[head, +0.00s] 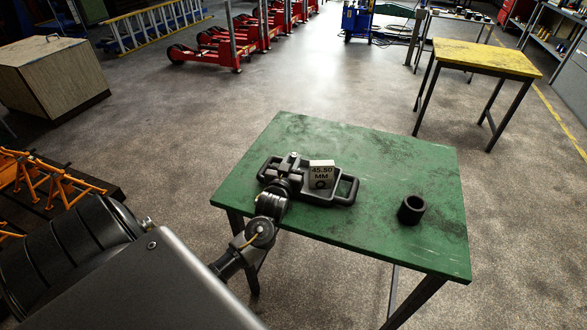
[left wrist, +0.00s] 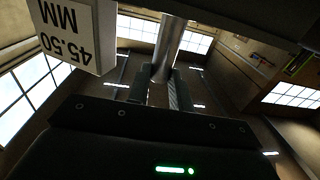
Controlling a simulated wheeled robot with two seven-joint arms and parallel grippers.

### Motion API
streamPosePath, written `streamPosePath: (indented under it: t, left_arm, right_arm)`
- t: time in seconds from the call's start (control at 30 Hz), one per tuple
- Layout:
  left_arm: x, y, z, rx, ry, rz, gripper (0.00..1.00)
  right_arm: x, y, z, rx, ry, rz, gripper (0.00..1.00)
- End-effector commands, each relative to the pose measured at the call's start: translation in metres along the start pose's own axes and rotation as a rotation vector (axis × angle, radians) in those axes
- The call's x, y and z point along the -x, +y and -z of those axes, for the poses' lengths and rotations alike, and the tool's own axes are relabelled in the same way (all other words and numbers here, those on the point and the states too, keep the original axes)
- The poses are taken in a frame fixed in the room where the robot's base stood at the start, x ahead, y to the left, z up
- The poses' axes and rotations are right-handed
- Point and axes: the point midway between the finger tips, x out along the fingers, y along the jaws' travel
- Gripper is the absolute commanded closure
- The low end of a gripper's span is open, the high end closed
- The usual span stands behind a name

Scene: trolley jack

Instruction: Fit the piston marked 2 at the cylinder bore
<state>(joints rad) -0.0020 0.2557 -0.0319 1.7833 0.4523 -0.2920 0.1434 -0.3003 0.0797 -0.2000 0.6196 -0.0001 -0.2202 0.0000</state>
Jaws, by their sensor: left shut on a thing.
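My left gripper (left wrist: 158,92) is shut on a shiny metal rod in the left wrist view (left wrist: 170,45). In the head view the left gripper (head: 287,172) is over the left part of a black frame with open handle-like ends (head: 347,190), and the fingers are hard to make out. A white block labelled 45.50 MM (head: 321,172) stands at the frame; it also shows upside down in the left wrist view (left wrist: 80,32). A short black hollow cylinder (head: 411,209) stands apart on the right of the green table. I see no mark 2. My right gripper is out of view.
A yellow-topped table (head: 485,58) stands farther back right. Red jacks (head: 215,50), a wooden box (head: 45,70) and orange stands (head: 45,180) are on the floor.

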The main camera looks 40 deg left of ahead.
Motion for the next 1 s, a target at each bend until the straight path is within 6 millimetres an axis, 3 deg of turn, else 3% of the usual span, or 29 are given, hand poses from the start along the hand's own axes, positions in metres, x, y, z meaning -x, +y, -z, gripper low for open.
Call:
streamPosePath:
  t: [0.2, 0.37, 0.63, 0.8, 1.0]
  left_arm:
    - [-0.001, 0.0, 0.007, 0.002, 0.004, 0.0, 1.0]
    - [-0.001, 0.0, 0.029, 0.004, 0.01, 0.0, 1.0]
    - [0.05, -0.001, 0.092, 0.006, 0.009, -0.001, 1.0]
    - [0.092, -0.003, 0.108, 0.006, 0.003, 0.0, 1.0]
    - [0.124, -0.004, 0.126, 0.002, 0.001, 0.0, 1.0]
  right_arm:
    - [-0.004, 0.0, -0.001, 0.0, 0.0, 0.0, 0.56]
    - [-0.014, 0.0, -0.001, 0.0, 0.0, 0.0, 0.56]
    - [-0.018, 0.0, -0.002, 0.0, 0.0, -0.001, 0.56]
    - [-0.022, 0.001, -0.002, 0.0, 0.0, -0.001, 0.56]
    - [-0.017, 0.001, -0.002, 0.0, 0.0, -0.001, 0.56]
